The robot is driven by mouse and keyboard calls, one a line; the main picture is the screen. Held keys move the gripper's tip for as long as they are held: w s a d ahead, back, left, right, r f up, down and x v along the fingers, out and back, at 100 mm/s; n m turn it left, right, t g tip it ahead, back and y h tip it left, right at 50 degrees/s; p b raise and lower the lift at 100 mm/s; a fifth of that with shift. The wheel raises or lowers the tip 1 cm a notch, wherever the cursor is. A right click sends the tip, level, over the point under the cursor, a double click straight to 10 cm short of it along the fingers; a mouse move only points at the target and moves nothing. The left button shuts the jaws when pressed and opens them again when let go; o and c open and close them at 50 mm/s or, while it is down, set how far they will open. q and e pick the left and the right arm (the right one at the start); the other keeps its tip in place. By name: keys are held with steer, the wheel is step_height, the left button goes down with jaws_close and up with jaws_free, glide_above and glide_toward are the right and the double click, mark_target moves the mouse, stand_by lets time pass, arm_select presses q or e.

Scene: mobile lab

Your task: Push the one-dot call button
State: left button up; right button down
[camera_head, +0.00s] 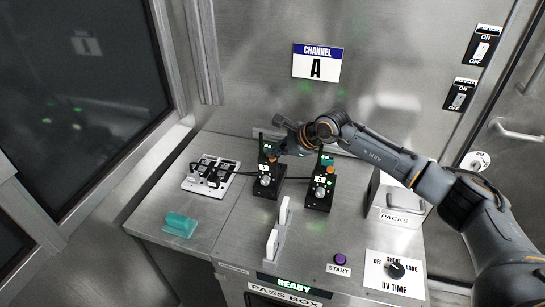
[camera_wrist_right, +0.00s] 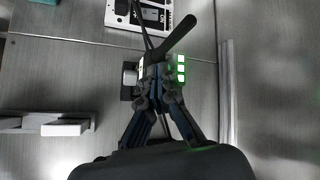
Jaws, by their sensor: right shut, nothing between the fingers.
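Two black handset units with antennas, silver knobs and green lights stand on the steel bench. Dot marks on the buttons are too small to read. In the right wrist view, the shut, empty fingers (camera_wrist_right: 158,92) are over a unit with green lights (camera_wrist_right: 181,69) and a black antenna (camera_wrist_right: 178,36). Contact cannot be told. My left gripper is out of view.
A white switch panel (camera_head: 210,177) lies left of the units, with a teal block (camera_head: 180,224) in front. An upright white-edged rack (camera_head: 272,243), a purple START button (camera_head: 340,259) and a UV TIME dial (camera_head: 396,270) are nearer. A PACKS box (camera_head: 392,205) stands right, below my arm.

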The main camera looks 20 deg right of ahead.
mark_target(275, 159)
steer(key=shift+r, duration=0.8)
steer(key=shift+p, duration=0.3)
steer(key=shift+r+p, duration=1.1)
steer(key=shift+r, duration=1.4)
